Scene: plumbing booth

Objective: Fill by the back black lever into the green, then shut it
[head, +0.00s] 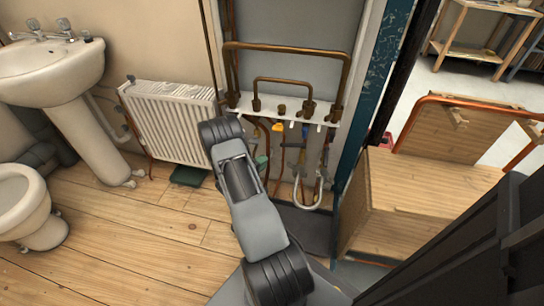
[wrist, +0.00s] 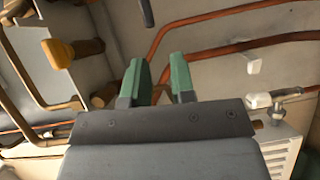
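My gripper (wrist: 157,82) shows in the wrist view with its two green fingertips apart and nothing between them. In the head view my arm hides most of it; a small green patch beside the arm (head: 262,162) looks like a fingertip. A yellow lever (head: 278,127) sits below the pipe row; a yellow-orange lever also shows in the wrist view (wrist: 58,53), left of the fingers. A dark green tray (head: 188,177) lies on the floor below the radiator.
A white radiator (head: 172,115), a sink (head: 55,70) and a toilet (head: 25,205) stand to the left. Copper pipes (head: 285,48) and a white grey U-shaped pipe (head: 308,198) fill the booth. A wooden box (head: 425,200) stands right. The wooden floor (head: 130,230) is clear at left.

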